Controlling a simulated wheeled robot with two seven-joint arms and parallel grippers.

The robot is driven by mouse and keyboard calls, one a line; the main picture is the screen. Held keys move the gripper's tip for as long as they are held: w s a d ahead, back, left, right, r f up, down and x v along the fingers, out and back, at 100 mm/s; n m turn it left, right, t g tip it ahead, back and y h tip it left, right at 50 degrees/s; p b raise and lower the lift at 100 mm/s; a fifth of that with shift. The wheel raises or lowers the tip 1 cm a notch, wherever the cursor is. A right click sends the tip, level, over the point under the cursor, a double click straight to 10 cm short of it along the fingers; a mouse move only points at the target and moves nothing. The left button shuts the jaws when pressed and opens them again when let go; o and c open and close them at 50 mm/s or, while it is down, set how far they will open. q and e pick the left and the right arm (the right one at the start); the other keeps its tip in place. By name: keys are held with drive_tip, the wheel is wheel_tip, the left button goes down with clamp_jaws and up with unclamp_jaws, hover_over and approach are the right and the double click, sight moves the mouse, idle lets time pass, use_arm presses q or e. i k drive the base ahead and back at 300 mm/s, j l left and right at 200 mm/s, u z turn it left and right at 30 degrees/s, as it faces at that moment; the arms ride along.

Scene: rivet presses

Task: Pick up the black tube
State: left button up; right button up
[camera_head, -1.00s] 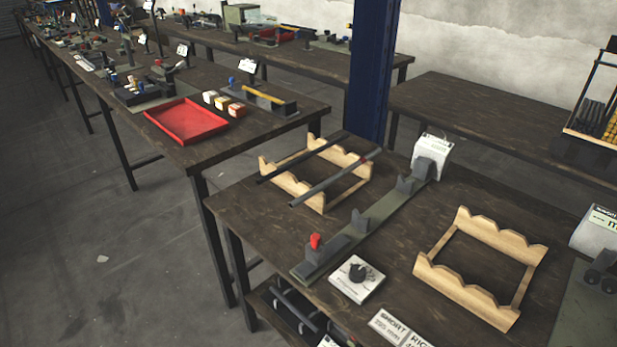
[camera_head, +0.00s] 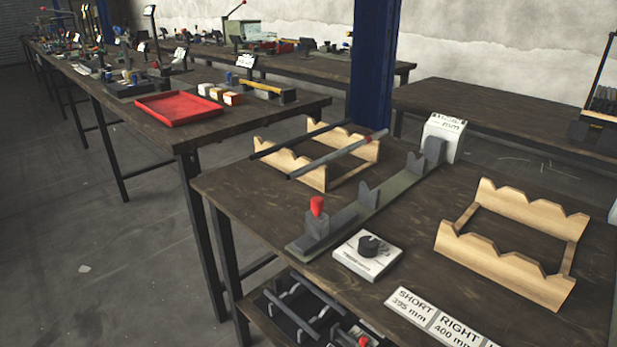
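A black tube (camera_head: 300,139) lies across the notches of the left wooden rack (camera_head: 308,176), on the rack's far left side. A second, greyer tube with a red band near its far end (camera_head: 335,156) lies parallel to it on the same rack, closer to the camera. Both tubes rest on the rack's two notched boards, apart from each other. Neither of my grippers shows in the head view.
A long gauge with grey supports and a red knob (camera_head: 317,206) stands beside the rack. A white dial box (camera_head: 367,256), an empty wooden rack (camera_head: 490,260) and label cards (camera_head: 435,318) share the table. A red tray (camera_head: 180,109) sits on the table behind.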

sight(256, 156)
drive_tip(key=i+j+z, duration=0.3)
drive_tip(key=j, duration=0.5)
drive_tip(key=i+j+z, duration=0.1)
drive_tip(key=j+z, duration=0.2)
drive_tip(key=j, duration=0.5)
drive_tip(key=j+z, duration=0.3)
drive_tip(key=j, duration=0.5)
